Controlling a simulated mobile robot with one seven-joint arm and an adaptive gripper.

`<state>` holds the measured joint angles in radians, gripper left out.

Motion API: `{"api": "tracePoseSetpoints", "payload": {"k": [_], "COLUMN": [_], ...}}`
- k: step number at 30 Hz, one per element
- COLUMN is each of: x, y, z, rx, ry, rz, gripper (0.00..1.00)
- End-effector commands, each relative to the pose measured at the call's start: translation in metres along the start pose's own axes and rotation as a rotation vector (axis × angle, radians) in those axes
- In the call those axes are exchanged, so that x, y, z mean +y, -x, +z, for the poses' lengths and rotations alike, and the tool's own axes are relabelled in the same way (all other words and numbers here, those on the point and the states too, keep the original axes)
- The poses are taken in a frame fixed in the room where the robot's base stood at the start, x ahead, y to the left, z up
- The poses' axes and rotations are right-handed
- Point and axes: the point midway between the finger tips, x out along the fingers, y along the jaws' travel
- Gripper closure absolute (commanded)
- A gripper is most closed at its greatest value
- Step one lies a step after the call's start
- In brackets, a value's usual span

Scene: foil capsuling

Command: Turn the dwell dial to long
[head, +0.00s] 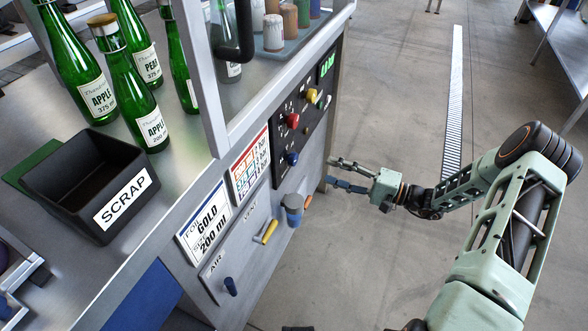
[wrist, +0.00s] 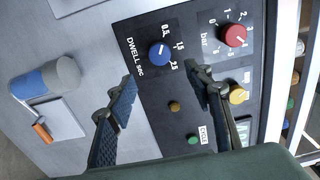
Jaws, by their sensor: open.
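The dwell dial is a round blue knob (wrist: 159,54) on the black control panel, beside the words "DWELL sec". Its scale reads 0.5, 1.5 and 2.5. A pale mark shows on its face, but I cannot tell surely which number it points to. In the head view the blue knob (head: 292,158) is low on the panel. My gripper (wrist: 162,82) is open and empty, its fingertips on either side of the dial's lower part in the picture, apart from it. In the head view my gripper (head: 331,173) is right of the panel, pointing at it.
Near the dial are a red bar knob (wrist: 233,35), a yellow knob (wrist: 238,95) and a green cycle button (wrist: 193,140). A blue-and-grey cylinder (wrist: 62,74) juts from the front. Green bottles (head: 130,80) and a scrap bin (head: 85,180) stand on the bench. The floor aisle is clear.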

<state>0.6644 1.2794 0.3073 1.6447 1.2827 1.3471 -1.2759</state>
Motion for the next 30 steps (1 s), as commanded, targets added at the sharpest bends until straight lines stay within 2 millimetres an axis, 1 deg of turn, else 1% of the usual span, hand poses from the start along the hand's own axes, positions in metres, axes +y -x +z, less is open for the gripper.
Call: {"api": "tracePoseSetpoints", "payload": {"k": [5, 12, 16, 21, 30], "x": [0.0, 0.001, 0.001, 0.0, 0.0], "y": [-0.025, -0.072, -0.09, -0.104, -0.106], "z": [0.002, 0.002, 0.002, 0.002, 0.002], "rx": [-0.006, -0.007, -0.006, -0.005, -0.004], "ry": [-0.001, 0.0, -0.001, -0.001, -0.001], "rz": [0.0, 0.002, 0.003, 0.003, 0.003], "gripper": [0.53, 0.53, 0.53, 0.53, 0.53]}}
